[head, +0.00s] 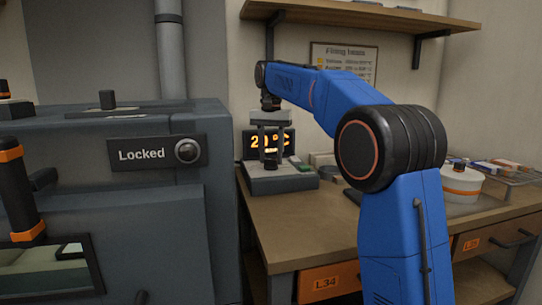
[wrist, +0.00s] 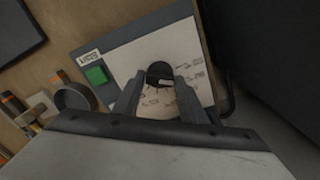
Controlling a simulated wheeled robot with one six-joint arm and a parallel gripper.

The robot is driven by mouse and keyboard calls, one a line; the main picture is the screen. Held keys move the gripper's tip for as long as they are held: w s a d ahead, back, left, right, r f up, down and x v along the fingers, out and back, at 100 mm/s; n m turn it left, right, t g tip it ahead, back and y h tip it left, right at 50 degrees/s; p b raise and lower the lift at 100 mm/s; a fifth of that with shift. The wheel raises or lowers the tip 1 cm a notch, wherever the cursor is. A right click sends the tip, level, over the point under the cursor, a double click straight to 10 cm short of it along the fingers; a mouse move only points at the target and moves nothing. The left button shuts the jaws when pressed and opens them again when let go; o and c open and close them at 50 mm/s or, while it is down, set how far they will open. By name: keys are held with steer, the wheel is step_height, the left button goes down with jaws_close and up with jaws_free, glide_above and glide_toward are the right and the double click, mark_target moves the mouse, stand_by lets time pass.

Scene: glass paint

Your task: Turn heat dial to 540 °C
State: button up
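The heat controller (head: 285,182) is a grey box on the workbench, with a display (head: 252,146) that reads about 20 °C in orange, partly hidden by my gripper. In the wrist view its pale panel (wrist: 122,66) carries a dark round heat dial (wrist: 160,70) with a light pointer mark and small printed scale labels, too blurred to read. My gripper (head: 269,160) points down over the controller. In the wrist view its two fingers (wrist: 160,82) are apart, one on each side of the dial, with a gap showing; contact is not visible.
A green button (wrist: 96,75) sits beside the dial panel. A grey kiln (head: 110,220) with a "Locked" sign (head: 150,153) stands left of the bench. A ring-shaped item (wrist: 74,96) and tools lie beside the controller. A white pot (head: 461,183) and a rack stand at the right.

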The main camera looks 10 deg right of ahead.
steer(key=shift+o, duration=1.2)
step_height(320, 180, up, 12)
steer(key=shift+s, duration=0.1)
